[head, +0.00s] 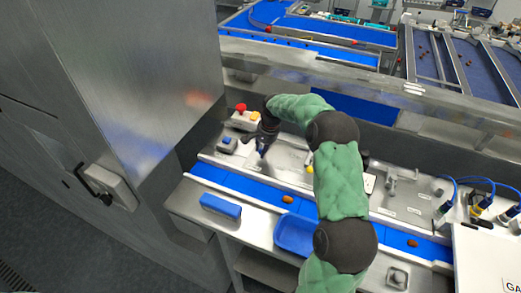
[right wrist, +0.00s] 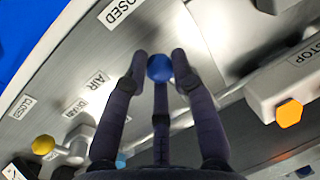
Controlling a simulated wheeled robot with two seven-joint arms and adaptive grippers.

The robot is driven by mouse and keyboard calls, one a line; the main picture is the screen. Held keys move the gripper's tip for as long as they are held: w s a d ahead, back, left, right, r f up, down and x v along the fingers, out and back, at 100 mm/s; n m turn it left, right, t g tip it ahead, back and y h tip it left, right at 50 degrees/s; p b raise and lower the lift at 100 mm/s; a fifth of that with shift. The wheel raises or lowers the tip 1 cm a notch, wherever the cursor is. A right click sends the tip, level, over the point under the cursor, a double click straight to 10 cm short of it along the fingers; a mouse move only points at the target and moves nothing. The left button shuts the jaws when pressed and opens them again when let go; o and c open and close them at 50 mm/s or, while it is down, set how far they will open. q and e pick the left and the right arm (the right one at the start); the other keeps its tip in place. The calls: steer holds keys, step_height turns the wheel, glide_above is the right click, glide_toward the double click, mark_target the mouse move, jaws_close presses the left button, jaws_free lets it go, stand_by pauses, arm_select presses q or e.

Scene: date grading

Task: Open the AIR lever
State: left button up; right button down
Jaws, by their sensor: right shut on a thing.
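The AIR lever's round blue knob (right wrist: 160,67) shows in the right wrist view, close to an "AIR" label on the metal panel and below a "CLOSED" label. My right gripper (head: 263,148) is low over the panel in the head view. In the right wrist view its dark fingers are shut around the blue knob. The lever's shaft is mostly hidden behind the fingers. A second lever with a yellow knob (right wrist: 43,145) stands by the "DRAIN" label; its yellow knob also shows in the head view (head: 310,169). My left gripper is not in view.
A box with a red button (head: 241,107) and a blue-button box (head: 227,141) stand near my right gripper. In front run a blue belt (head: 257,185) with dates, a blue block (head: 220,206) and a blue tray (head: 295,235). A tall steel cabinet (head: 130,80) stands left.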

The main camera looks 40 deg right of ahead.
steer(key=d+n, duration=0.1)
steer(key=s+n+b, duration=0.1)
steer(key=n, duration=0.1)
steer(key=shift+s+d+f+n+y, duration=0.1)
steer(key=shift+s+d+n+y, duration=0.15)
steer(key=shift+d+n+y, duration=0.1)
steer(key=shift+s+d+n+g+b, duration=0.2)
steer(key=shift+d+n, duration=0.15)
steer(key=shift+n, duration=0.3)
steer(key=shift+s+d+n+g+b, duration=0.1)
steer(key=shift+s+d+n+g, duration=0.1)
steer(key=shift+d+n, duration=0.3)
steer(key=shift+s+d+n+y, duration=0.1)
steer(key=shift+d+n+y, duration=0.25)
steer(key=shift+n, duration=0.75)
steer(key=d+n, duration=0.1)
steer(key=n, duration=0.1)
steer(key=d+n+g, duration=0.1)
steer(key=n, duration=0.1)
steer(key=shift+d+p, duration=0.3)
steer(key=shift+d, duration=0.1)
steer(key=shift+w+d+n+g+p, duration=0.25)
steer(key=shift+d+n, duration=0.3)
steer(key=shift+n, duration=0.5)
steer(key=shift+w+d+n+g+p, duration=0.15)
steer(key=shift+d+n+p, duration=0.3)
steer(key=shift+n, duration=0.6)
steer(key=shift+d, duration=0.1)
